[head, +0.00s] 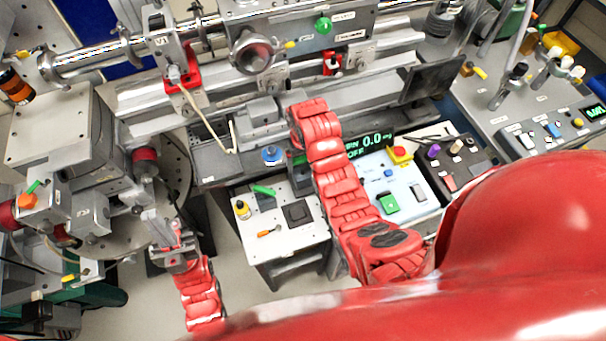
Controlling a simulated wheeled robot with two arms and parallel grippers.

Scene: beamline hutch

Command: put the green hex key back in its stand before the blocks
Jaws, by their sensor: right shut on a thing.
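A green-handled tool (263,190), which looks like the green hex key, is by a dark block on the small white-topped table. I cannot tell whether it stands in a holder or lies there. My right gripper (262,122) is at the end of the red arm, beyond this table and near the grey rail. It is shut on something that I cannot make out. My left gripper (167,230) is at the lower left, beside the round stage and left of the table. Its fingers are too small and cluttered to show whether they are open.
The white table (285,252) also holds a yellow bottle (242,209), a black square pad (298,213) and an orange-handled tool (268,231). A control box (408,196) with coloured buttons is to the right. A blue knob (272,156) is behind the table.

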